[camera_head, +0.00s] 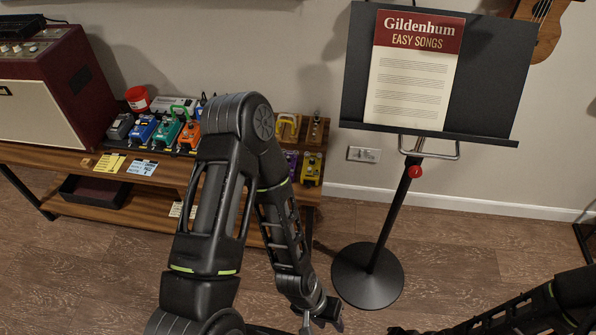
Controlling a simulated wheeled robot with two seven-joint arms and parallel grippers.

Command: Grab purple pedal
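The purple pedal (291,161) shows as a small strip on the right part of the wooden bench, just left of a yellow pedal. My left arm hides part of it. My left gripper (325,314) hangs low over the floor near the bottom edge, below and to the right of the purple pedal and well apart from it. Its fingers are small and dark, and I cannot tell whether they are open. My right arm comes in at the bottom right, and its gripper end is dark and cut by the bottom edge.
The wooden bench (152,172) bears an orange pedal (188,133), a blue pedal (142,128) and a yellow pedal (311,168). A red amplifier (83,85) stands at its left. A music stand (368,275) stands on the floor to the right of the bench.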

